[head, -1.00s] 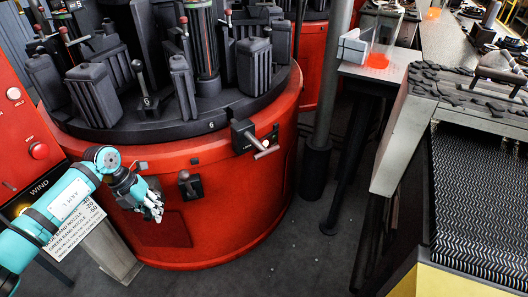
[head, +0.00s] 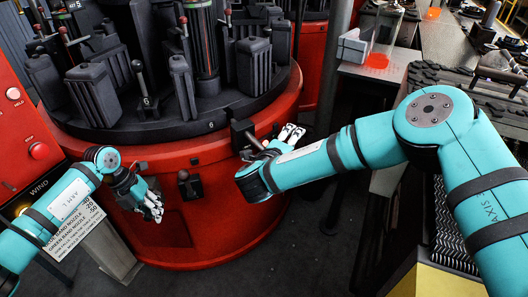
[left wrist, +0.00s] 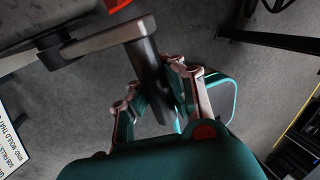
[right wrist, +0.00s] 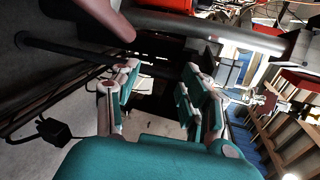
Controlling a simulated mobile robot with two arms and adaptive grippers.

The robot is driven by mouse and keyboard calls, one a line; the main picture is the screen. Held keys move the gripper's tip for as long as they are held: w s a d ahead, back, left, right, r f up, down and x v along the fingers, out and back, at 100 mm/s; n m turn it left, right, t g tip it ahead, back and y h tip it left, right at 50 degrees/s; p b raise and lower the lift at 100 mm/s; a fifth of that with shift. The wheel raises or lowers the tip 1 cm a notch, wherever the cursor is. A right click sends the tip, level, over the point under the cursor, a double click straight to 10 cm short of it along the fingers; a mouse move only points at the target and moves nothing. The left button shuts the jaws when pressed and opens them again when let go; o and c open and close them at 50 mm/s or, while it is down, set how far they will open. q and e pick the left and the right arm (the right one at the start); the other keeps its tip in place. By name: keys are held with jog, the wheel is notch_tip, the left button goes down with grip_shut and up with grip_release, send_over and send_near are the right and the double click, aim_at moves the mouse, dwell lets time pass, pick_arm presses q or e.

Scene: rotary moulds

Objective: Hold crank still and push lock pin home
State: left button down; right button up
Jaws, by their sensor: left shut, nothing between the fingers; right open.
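In the left wrist view a crank with a pale metal arm (left wrist: 100,40) and a dark handle (left wrist: 146,62) lies just ahead of my left gripper. My left gripper (head: 153,207) is shut in front of the red drum; it also shows in the left wrist view (left wrist: 155,88). The handle overlaps its fingers there; I cannot tell whether they touch. My right gripper (head: 290,133) is open beside a dark block (head: 243,133) on the drum's side, partly covering that fitting. A dark lever fitting (head: 190,185) sits between the grippers. I cannot tell which fitting is the lock pin.
The red drum (head: 215,220) carries a dark mould turntable (head: 190,122). A red control panel (head: 22,130) stands at the left. In the right wrist view a thick grey bar (right wrist: 210,32) crosses above the open fingers. Floor shows between drum and right arm.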

jog(key=s+a+f+n+t, duration=0.2)
jog(key=s+a+f+n, duration=0.15)
jog(key=s+a, duration=0.8)
jog(key=shift+h, duration=0.4)
jog(key=x, duration=0.8)
jog(key=r+x, duration=0.1)
jog(key=x, duration=0.3)
jog(key=shift+w+f, duration=0.1)
jog(key=shift+f, duration=0.1)
grip_shut()
jog(key=shift+a, duration=0.1)
